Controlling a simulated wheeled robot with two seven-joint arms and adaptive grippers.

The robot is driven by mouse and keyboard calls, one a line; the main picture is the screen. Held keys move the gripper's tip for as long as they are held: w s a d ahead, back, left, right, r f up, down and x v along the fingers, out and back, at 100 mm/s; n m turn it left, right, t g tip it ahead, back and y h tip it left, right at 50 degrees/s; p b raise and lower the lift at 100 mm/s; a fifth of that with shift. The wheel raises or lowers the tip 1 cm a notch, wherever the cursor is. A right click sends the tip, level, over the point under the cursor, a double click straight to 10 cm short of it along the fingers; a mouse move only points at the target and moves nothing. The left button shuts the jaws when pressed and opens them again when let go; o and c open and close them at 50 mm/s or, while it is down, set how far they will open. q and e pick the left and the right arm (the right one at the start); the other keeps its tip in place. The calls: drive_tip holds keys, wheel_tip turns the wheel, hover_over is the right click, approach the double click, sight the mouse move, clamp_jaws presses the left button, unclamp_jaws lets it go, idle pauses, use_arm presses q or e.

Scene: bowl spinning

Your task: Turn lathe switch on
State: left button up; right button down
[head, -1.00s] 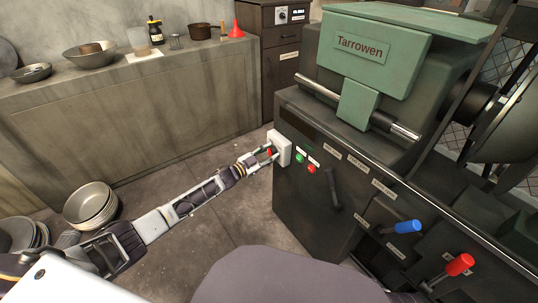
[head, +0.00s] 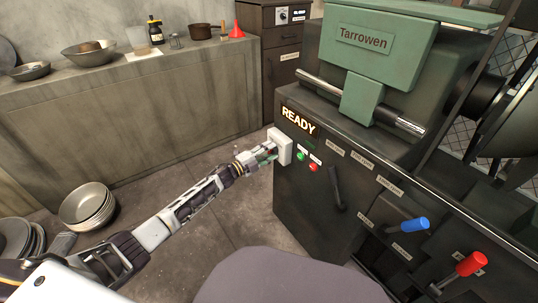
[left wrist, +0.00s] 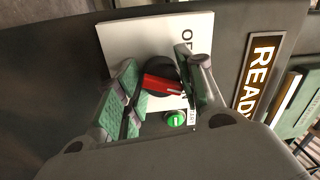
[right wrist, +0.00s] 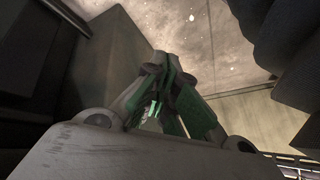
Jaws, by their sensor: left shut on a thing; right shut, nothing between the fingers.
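The lathe (head: 325,205) is a dark cabinet with a green "Tarrowen" headstock, at the right of the head view. Its switch is a red knob (left wrist: 163,85) on a white plate (left wrist: 135,38), seen in the left wrist view; the plate also shows in the head view (head: 285,147). My left gripper (head: 271,152) is at the plate, its fingers closed on the red knob. A lit "READY" sign (head: 298,121) glows on the lathe front. My right gripper (right wrist: 160,105) is shut and empty in the right wrist view; it is not seen in the head view.
A green button (head: 300,156) and a red button (head: 314,168) sit right of the switch. A black lever (head: 335,190), blue-handled lever (head: 407,225) and red-handled lever (head: 470,264) stick out farther right. Stacked bowls (head: 87,205) stand at lower left.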

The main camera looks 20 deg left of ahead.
use_arm(q)
drive_tip(key=m+b, duration=0.1)
drive_tip(key=m, duration=0.3)
drive_tip(key=shift+f+h+b, duration=0.15)
drive_tip(key=shift+h+b, duration=0.15)
drive_tip(key=shift+b, duration=0.05)
drive_tip(key=shift+m, duration=0.4)
use_arm(e)
drive_tip(key=shift+t+y, duration=0.3)
drive_tip(key=shift+t, duration=0.2)
drive_tip(key=f, duration=0.4)
drive_tip(key=shift+w+a, duration=0.15)
drive_tip(key=shift+a, duration=0.2)
use_arm(q)
drive_tip(key=o, duration=1)
drive_tip(key=shift+s+a, duration=0.1)
drive_tip(key=shift+a, duration=0.05)
drive_tip(key=r+v, duration=0.1)
drive_tip(key=v, duration=1)
drive_tip(key=shift+s+a+f, duration=0.25)
